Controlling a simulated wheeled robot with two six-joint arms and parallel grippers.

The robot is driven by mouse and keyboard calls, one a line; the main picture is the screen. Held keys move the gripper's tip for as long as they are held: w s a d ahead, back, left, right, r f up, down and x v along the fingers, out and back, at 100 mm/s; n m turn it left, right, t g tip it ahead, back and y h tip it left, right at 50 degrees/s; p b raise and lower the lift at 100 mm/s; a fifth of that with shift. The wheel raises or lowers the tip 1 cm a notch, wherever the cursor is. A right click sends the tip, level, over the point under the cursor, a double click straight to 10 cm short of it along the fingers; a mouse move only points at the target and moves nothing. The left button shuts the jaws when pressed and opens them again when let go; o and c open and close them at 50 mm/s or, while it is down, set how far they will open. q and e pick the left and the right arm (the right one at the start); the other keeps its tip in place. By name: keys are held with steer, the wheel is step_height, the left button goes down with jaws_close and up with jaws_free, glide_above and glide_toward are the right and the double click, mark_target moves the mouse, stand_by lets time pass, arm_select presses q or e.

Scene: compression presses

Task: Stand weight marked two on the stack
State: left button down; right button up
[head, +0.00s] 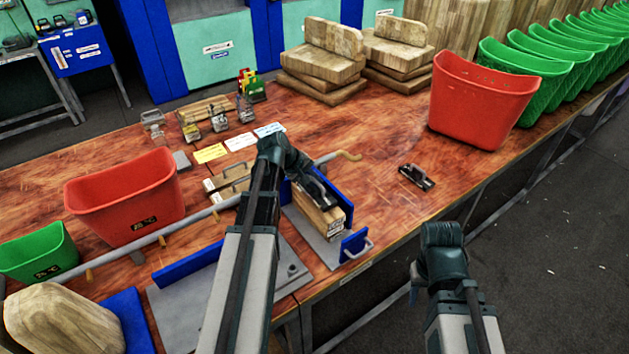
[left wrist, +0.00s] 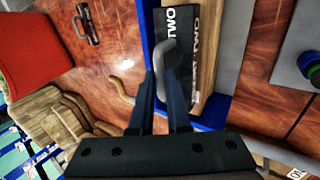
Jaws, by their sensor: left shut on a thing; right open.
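The weight marked two (left wrist: 182,20) is a black block with white "TWO" lettering and a grey handle. My left gripper (left wrist: 165,88) is shut on that handle. In the head view my left gripper (head: 303,178) holds the dark weight (head: 321,194) at the top of the stack (head: 322,218), a pile of pale wooden pieces between blue plates. Wood also shows beside the weight in the left wrist view (left wrist: 208,60). I cannot tell whether the weight fully rests on the wood. My right gripper (head: 415,284) is open and empty, low at the table's front edge, its fingers mostly hidden.
Another black weight (head: 416,177) lies on the table right of the press. The press has a blue plate (head: 354,246) and grey base (head: 332,258). Red bins (head: 482,100) (head: 125,200) stand at both sides. The table right of the stack is mostly clear.

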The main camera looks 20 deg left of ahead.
arm_select(q)
steer(key=shift+f+b, duration=0.45)
stand_by(0.3)
steer(key=c, duration=0.8)
jaws_free()
steer(key=shift+s+r, duration=0.1)
steer(key=p+v, duration=1.1)
steer(key=v, duration=0.2)
steer(key=shift+r, duration=0.25)
steer(key=shift+s, duration=0.1)
